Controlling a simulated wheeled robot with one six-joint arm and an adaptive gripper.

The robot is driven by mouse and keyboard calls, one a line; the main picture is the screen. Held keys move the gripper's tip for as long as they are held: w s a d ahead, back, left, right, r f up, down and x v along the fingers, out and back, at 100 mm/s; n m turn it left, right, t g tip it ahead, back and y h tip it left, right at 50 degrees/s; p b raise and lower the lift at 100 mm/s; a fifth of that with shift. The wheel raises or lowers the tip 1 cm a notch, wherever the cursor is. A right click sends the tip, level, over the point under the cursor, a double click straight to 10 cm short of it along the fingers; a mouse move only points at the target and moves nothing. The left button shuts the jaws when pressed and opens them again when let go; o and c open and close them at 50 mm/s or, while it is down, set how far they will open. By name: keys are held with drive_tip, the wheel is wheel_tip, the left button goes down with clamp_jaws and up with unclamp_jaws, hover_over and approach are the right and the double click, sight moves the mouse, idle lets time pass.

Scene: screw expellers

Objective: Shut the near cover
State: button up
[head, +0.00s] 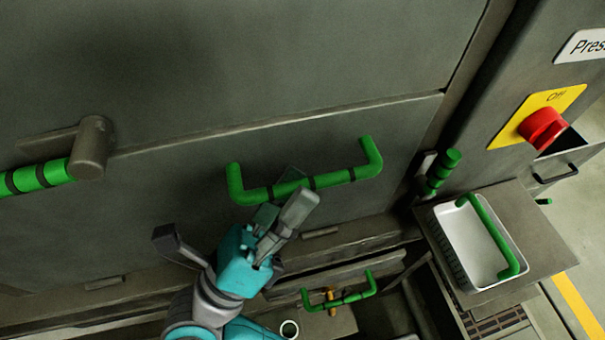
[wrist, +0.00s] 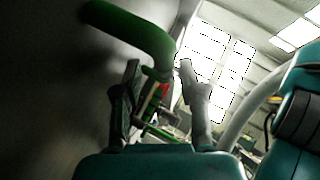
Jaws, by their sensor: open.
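A large grey cover panel (head: 180,190) fills the left and middle of the head view, and a green bar handle with black bands (head: 345,177) is mounted on it. My gripper (head: 286,192) is at the left half of this handle. Its two fingers are apart. In the wrist view, the green handle (wrist: 135,32) curves down from the upper left, and its bar runs between the spread fingers of my gripper (wrist: 160,72). The fingers are not closed on the bar. Whether they touch it I cannot tell. My gripper hides part of the panel's lower edge.
A grey lever with a green grip (head: 92,148) sticks out at the left. At the right are a red button (head: 542,127) on a yellow plate and a white tray (head: 447,238) with a green handle. Another green handle (head: 345,299) is low, below my gripper.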

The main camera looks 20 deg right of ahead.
drive_tip(key=v, duration=0.9)
drive_tip(key=shift+a+f, duration=0.2)
